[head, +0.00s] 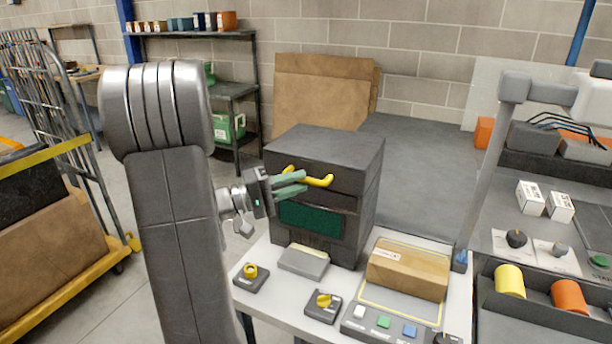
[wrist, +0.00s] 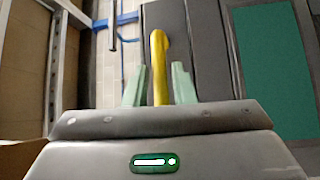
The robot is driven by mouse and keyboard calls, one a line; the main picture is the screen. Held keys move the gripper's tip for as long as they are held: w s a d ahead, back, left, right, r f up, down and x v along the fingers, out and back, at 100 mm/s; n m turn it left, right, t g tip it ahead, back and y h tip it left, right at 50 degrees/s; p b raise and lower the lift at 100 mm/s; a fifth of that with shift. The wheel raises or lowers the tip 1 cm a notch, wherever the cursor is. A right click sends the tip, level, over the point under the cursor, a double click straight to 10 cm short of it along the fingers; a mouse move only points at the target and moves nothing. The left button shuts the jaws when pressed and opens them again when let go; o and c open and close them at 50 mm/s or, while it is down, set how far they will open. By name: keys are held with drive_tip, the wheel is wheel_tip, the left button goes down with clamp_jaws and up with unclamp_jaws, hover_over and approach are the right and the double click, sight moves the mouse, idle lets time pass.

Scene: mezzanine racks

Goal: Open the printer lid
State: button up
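The printer (head: 363,205) is a dark grey box on the white table, with a green panel on its front. Its lid (head: 330,150) is the upper block and lies shut. A yellow bar handle (head: 320,181) crosses the lid's front; the wrist view shows it end-on as a yellow bar (wrist: 159,60). My gripper (head: 302,181) is at the handle, its two pale green fingers one on each side of the bar. In the wrist view my gripper (wrist: 160,72) shows narrow gaps between fingers and bar, so it looks open around it. Contact is not clear.
A cardboard box (head: 408,270) sits on a scale-like plate right of the printer. Yellow knobs (head: 323,300) and a button panel (head: 385,326) stand on the table's front. A grey post (head: 486,175) rises at right. Loaded carts (head: 50,230) stand at left.

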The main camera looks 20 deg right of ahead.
sight(301, 181)
drive_tip(key=shift+s+d+r+p, duration=0.1)
drive_tip(key=shift+d+p, duration=0.05)
drive_tip(key=shift+d, duration=0.6)
drive_tip(key=shift+s+d+r+p, duration=0.1)
drive_tip(key=shift+d+p, duration=0.05)
drive_tip(key=shift+d, duration=0.6)
drive_tip(key=shift+w, duration=0.1)
clamp_jaws()
